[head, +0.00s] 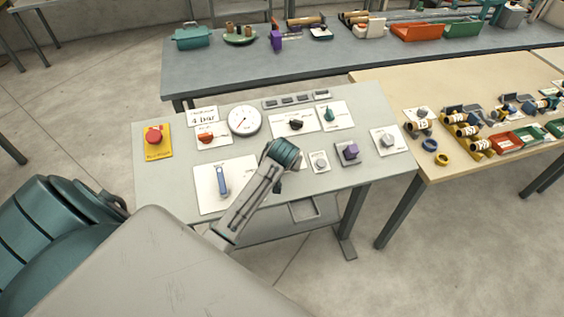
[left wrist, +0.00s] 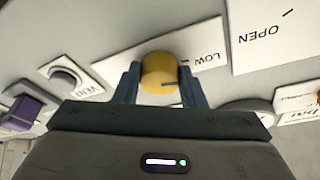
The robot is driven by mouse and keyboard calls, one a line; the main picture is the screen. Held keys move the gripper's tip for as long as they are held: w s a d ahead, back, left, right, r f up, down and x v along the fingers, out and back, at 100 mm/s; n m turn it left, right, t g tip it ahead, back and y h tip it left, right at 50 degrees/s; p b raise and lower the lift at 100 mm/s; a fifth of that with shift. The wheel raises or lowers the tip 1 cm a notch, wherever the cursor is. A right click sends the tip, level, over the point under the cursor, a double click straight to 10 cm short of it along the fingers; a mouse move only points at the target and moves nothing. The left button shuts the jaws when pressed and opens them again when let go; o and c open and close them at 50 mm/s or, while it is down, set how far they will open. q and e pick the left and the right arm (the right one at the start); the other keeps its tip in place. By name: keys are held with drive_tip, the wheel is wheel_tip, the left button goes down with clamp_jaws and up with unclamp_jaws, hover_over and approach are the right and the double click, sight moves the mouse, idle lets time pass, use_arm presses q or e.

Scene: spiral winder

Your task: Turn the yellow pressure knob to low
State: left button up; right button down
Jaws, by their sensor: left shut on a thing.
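The yellow pressure knob (left wrist: 158,76) sits on a white plate (left wrist: 205,45) in the left wrist view. The word LOW is printed on the plate to the right of the knob. A short dark mark on the knob points right. My left gripper (left wrist: 160,70) has one finger on each side of the knob and is shut on it. In the head view my left arm reaches over the grey control panel (head: 160,190) and hides the yellow knob. My right gripper is not in view.
The panel also carries a red button (head: 153,137), a round gauge (head: 244,120), a blue lever (head: 223,181), a black knob (head: 296,124) and a purple knob (head: 350,151). In the left wrist view a VENT button (left wrist: 65,77) lies left, and an OPEN plate (left wrist: 270,50) right.

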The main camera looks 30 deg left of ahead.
use_arm(q)
drive_tip(key=o, duration=1)
drive_tip(key=shift+s+d+r+b, duration=0.2)
drive_tip(key=shift+s+r+b, duration=0.1)
drive_tip(key=shift+r, duration=0.15)
drive_tip(key=b+v, duration=0.2)
drive_tip(key=v, duration=0.7)
drive_tip(key=shift+r+b, duration=0.3)
drive_tip(key=shift+r, duration=0.05)
drive_tip(key=shift+s+d, duration=0.1)
drive_tip(key=shift+s, duration=0.05)
